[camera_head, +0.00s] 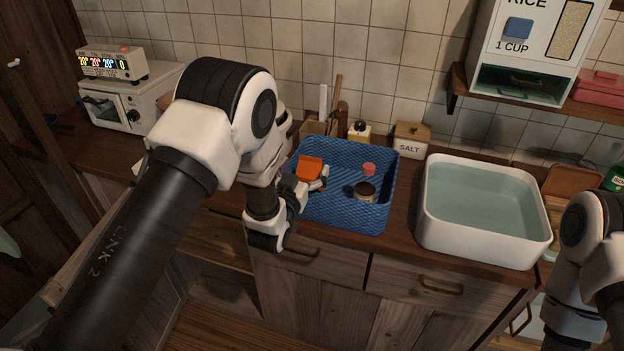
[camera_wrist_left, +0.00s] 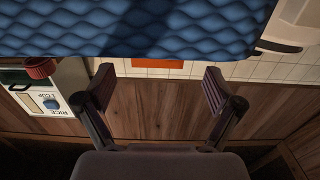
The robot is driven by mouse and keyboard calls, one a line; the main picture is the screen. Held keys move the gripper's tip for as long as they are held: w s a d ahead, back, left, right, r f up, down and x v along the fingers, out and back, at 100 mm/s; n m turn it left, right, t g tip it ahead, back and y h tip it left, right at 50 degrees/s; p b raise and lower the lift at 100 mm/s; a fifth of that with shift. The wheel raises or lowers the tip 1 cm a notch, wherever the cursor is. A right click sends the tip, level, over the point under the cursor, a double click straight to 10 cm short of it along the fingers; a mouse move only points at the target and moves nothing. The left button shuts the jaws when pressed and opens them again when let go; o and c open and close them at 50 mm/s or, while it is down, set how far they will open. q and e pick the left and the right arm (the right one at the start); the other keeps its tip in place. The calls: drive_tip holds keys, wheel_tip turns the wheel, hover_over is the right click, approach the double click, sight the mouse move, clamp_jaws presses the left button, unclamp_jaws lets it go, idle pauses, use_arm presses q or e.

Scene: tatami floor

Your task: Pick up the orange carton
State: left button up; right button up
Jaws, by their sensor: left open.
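The orange carton (camera_head: 310,167) is in the left part of the blue tray (camera_head: 347,217) in the head view. My left gripper (camera_head: 318,184) reaches in from the left, close by the carton, and its wrist partly hides the tray's left edge. In the left wrist view the gripper (camera_wrist_left: 158,86) has its two fingers wide apart with nothing between them. An orange strip of the carton (camera_wrist_left: 158,63) shows ahead of the gap, below the blue quilted surface (camera_wrist_left: 130,28). My right arm shows at the right edge of the head view, but its gripper does not.
The tray also holds a small pink-red item (camera_head: 368,169) and a dark-topped round item (camera_head: 365,191). A white water basin (camera_head: 485,240) stands to its right. A salt box (camera_head: 411,141) and a bottle (camera_head: 359,131) stand behind it. A toaster oven (camera_head: 125,105) is at the left.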

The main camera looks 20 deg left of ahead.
sight(309, 161)
use_arm(q)
drive_tip(key=w, duration=0.4)
drive_tip(key=shift+d+p, duration=0.35)
drive_tip(key=shift+s+a, duration=0.15)
clamp_jaws()
